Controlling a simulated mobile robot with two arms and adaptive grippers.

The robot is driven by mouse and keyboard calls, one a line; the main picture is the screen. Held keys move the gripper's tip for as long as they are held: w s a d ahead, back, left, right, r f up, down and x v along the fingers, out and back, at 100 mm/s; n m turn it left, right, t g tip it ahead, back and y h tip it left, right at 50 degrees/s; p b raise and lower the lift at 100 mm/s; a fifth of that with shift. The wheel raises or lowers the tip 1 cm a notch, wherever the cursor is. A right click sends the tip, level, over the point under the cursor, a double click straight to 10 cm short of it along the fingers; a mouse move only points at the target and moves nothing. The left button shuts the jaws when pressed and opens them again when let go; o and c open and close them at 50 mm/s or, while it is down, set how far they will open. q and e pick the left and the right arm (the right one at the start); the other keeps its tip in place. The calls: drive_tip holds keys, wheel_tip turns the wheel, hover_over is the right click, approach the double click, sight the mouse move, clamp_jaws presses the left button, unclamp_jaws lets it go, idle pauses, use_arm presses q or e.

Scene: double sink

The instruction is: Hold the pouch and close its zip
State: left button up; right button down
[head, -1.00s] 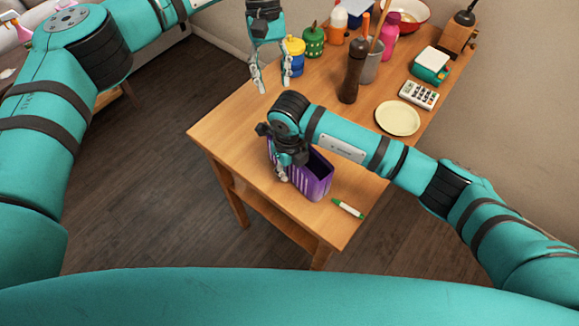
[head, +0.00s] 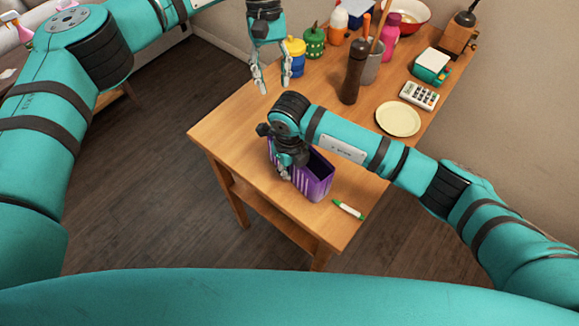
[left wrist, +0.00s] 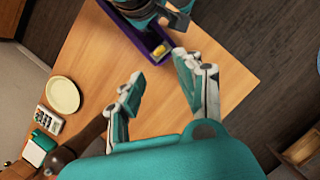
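A purple striped pouch (head: 316,183) stands on the table near its front edge, with its top open and a dark inside. It also shows in the left wrist view (left wrist: 143,40), with something yellow inside. My right gripper (head: 286,166) is at the pouch's left end, over and against it. Its arm hides part of the pouch, and I cannot tell whether its fingers are closed on the wall. My left gripper (head: 263,84) is open and empty above the table's left edge, apart from the pouch. Its spread fingers show in the left wrist view (left wrist: 160,88). The zip is too small to make out.
A white and green marker (head: 348,209) lies right of the pouch. A pale plate (head: 398,119), a calculator (head: 419,95), a dark pepper mill (head: 353,72) and several bottles stand farther back. The table's left part is clear.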

use_arm(q)
drive_tip(key=w+a+n, duration=0.1)
drive_tip(key=a, duration=0.1)
drive_tip(key=w+a+n+h, duration=0.1)
drive_tip(key=w+a+n, duration=0.3)
drive_tip(key=shift+a+t+h, duration=0.3)
drive_tip(key=shift+a+h, duration=0.1)
clamp_jaws()
drive_tip(key=shift+d, duration=0.1)
drive_tip(key=shift+s+d, duration=0.1)
drive_tip(key=s+d+f, duration=0.5)
drive_tip(key=f, duration=0.4)
drive_tip(key=shift+s+f, duration=0.15)
drive_tip(key=shift+s, duration=0.15)
drive_tip(key=shift+d, duration=0.1)
